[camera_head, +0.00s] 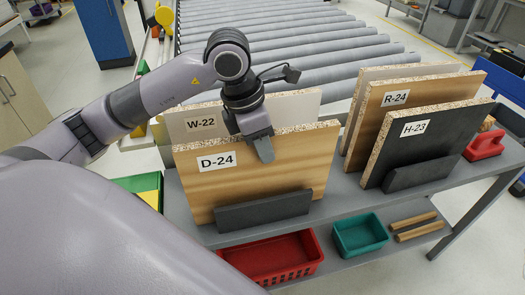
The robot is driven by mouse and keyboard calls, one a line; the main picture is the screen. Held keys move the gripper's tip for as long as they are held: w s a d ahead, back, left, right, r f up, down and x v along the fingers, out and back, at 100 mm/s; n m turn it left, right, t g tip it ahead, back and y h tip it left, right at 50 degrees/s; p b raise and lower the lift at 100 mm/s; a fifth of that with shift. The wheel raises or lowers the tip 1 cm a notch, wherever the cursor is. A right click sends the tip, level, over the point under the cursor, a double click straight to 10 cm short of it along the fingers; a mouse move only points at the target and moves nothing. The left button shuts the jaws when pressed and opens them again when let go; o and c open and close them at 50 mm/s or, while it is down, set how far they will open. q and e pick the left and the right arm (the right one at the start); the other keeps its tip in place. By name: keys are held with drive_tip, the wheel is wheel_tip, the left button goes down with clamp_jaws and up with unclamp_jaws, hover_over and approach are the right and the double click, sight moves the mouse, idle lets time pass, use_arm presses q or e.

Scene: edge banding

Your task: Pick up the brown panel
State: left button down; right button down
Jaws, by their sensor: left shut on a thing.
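A brown wood-grain panel labelled D-24 (290,178) stands upright behind a dark grey block (262,211) on the grey bench. My left gripper (263,147) reaches down onto its top edge, near the middle, and is shut on it. One finger shows on the front face; the other is hidden behind the panel. Another brown panel labelled R-24 (408,97) stands at the right, between a pale panel (372,76) and a dark panel labelled H-23 (440,122). My right gripper is not in view.
A whitish panel labelled W-22 (215,108) stands close behind D-24. A roller conveyor (300,45) lies behind the bench. A red handled tool (487,146) sits at the right. A red basket (272,258) and a teal bin (360,234) are on the lower shelf.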

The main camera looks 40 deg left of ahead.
use_arm(q)
wheel_tip(320, 180, up, 20)
drive_tip(key=p, duration=0.1)
drive_tip(key=shift+p, duration=0.4)
drive_tip(key=shift+f, duration=0.1)
